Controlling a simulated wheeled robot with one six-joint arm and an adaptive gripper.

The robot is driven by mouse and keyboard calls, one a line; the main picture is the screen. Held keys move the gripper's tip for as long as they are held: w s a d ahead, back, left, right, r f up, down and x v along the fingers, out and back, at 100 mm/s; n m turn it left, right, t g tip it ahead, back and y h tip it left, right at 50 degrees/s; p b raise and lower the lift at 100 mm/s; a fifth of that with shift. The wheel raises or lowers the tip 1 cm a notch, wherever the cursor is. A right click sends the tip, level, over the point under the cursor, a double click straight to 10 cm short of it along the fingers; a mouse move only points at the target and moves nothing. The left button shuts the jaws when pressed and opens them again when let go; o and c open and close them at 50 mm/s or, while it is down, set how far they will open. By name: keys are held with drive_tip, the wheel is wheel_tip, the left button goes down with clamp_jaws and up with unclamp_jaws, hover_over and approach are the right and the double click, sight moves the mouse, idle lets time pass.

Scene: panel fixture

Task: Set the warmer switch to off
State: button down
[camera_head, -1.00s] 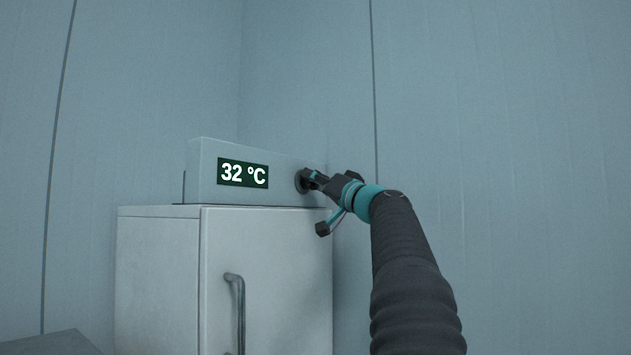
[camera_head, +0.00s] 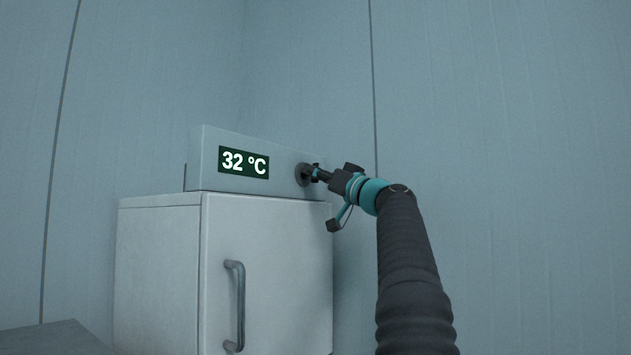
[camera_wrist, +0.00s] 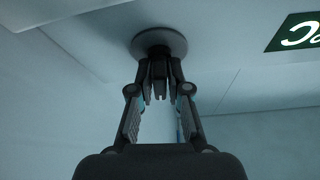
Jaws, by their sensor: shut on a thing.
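The warmer switch (camera_head: 303,174) is a dark round knob on the right part of the front of a pale control box (camera_head: 210,178). In the wrist view the switch (camera_wrist: 158,42) shows as a round disc with a dark handle standing out from it. My gripper (camera_head: 317,174) is at the switch, its fingers on the handle. In the wrist view my gripper (camera_wrist: 158,85) has one finger on each side of the handle and is shut on it. The box's display (camera_head: 243,162) reads 32 °C. No off mark can be made out.
The control box sits on a pale cabinet (camera_head: 265,270) with a dark vertical door handle (camera_head: 236,305). Pale panel walls (camera_head: 500,120) stand behind. A grey surface (camera_head: 50,340) shows at the lower left.

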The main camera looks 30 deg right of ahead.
drive_tip(key=shift+n+y, duration=0.8)
drive_tip(key=shift+n, duration=0.7)
drive_tip(key=c, duration=1.2)
unclamp_jaws()
drive_tip(key=v, duration=1.2)
drive_tip(key=shift+r, duration=0.15)
drive_tip(key=shift+d, duration=0.15)
